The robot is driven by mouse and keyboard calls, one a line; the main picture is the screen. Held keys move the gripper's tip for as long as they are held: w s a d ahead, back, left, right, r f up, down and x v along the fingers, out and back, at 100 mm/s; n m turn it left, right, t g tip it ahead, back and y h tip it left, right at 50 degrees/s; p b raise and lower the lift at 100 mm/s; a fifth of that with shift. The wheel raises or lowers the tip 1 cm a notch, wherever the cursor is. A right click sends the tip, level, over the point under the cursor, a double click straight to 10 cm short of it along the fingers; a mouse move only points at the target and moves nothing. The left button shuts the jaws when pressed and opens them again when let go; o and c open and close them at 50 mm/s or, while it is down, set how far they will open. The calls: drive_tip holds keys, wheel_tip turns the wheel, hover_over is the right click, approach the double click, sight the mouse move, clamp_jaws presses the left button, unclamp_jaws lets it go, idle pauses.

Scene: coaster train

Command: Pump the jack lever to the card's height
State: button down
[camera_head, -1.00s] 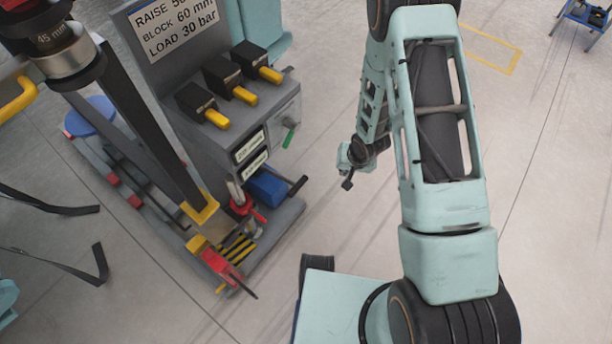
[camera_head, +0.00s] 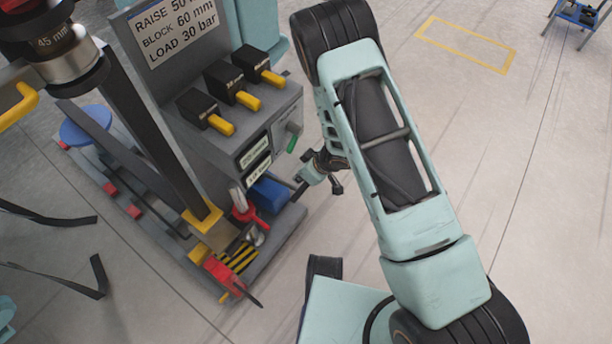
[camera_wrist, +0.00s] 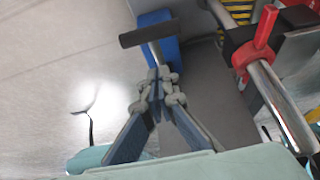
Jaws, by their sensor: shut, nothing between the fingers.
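The jack lever (camera_wrist: 143,37) is a dark crossbar on a pale shaft beside a blue block (camera_wrist: 158,45) in the wrist view. The blue block also shows in the head view (camera_head: 268,193), low on the grey machine. My gripper (camera_wrist: 157,76) is shut and empty. Its fingertips are just below the crossbar, close to the lever's shaft; I cannot tell whether they touch. In the head view my gripper (camera_head: 301,186) is at the blue block's right side, where it partly hides the lever. The card (camera_head: 168,30) reads RAISE 50 mm (partly cut off), BLOCK 60 mm, LOAD 30 bar.
A red valve handle (camera_wrist: 260,40) and a metal cylinder (camera_wrist: 282,100) stand right of my gripper in the wrist view. Open floor lies to the right.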

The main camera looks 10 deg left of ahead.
sight(300, 190)
wheel_tip(300, 190, down, 4)
drive_tip(key=shift+f+b, duration=0.2)
drive_tip(key=shift+b, duration=0.55)
drive_tip(key=shift+d+f, duration=0.2)
drive_tip(key=shift+f, duration=0.2)
drive_tip(key=shift+s+d+f+b, duration=0.2)
drive_tip(key=shift+d+f+b, duration=0.15)
drive_tip(key=shift+f, duration=0.35)
drive_tip(key=shift+r, duration=0.1)
